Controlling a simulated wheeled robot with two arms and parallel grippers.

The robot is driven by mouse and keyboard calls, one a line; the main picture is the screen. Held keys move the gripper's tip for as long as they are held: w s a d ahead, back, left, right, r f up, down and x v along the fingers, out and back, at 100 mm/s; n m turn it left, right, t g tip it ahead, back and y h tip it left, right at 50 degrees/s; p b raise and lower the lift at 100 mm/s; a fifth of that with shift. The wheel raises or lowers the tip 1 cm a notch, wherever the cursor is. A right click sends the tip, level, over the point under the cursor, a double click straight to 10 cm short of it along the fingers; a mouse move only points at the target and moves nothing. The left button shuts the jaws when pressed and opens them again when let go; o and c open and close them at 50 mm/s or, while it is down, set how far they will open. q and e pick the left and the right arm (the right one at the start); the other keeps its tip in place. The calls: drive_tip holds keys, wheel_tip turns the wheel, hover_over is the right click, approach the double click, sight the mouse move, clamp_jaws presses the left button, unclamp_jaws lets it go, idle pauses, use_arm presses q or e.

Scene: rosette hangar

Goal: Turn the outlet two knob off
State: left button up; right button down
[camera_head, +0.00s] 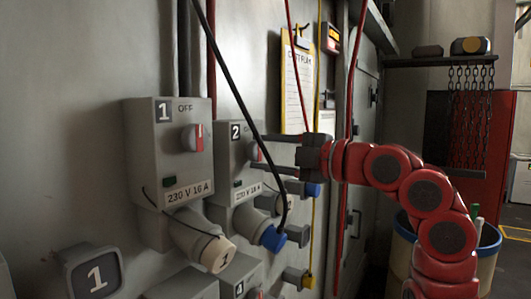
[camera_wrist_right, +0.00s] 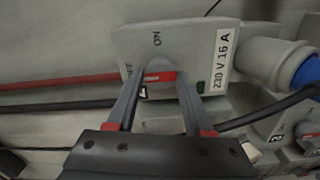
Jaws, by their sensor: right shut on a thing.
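Outlet two is a grey box (camera_head: 230,170) on the wall, marked 2 and 230 V 16 A. Its round knob (camera_head: 253,151) has a red stripe, and the knob also shows in the right wrist view (camera_wrist_right: 160,77). My right gripper (camera_head: 265,152) reaches in from the right and is shut on this knob, one finger on each side. In the right wrist view the box (camera_wrist_right: 200,40) appears turned, with ON above the knob and OFF, partly hidden, to its left. The red stripe lies crosswise between the fingers. My left gripper is not in view.
Outlet one (camera_head: 150,150), with its own knob (camera_head: 192,138), stands to the left, nearer. A black cable (camera_head: 240,100) hangs across outlet two to a blue plug (camera_head: 272,238). Red and yellow cables and a clipboard (camera_head: 297,85) are behind. A bin (camera_head: 402,245) stands at right.

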drive_tip(key=shift+c, duration=1.5)
unclamp_jaws()
drive_tip(key=b+v, duration=0.4)
drive_tip(key=v, duration=1.3)
drive_tip(key=shift+d+b, duration=0.2)
drive_tip(key=shift+b, duration=0.2)
drive_tip(key=shift+s, duration=0.1)
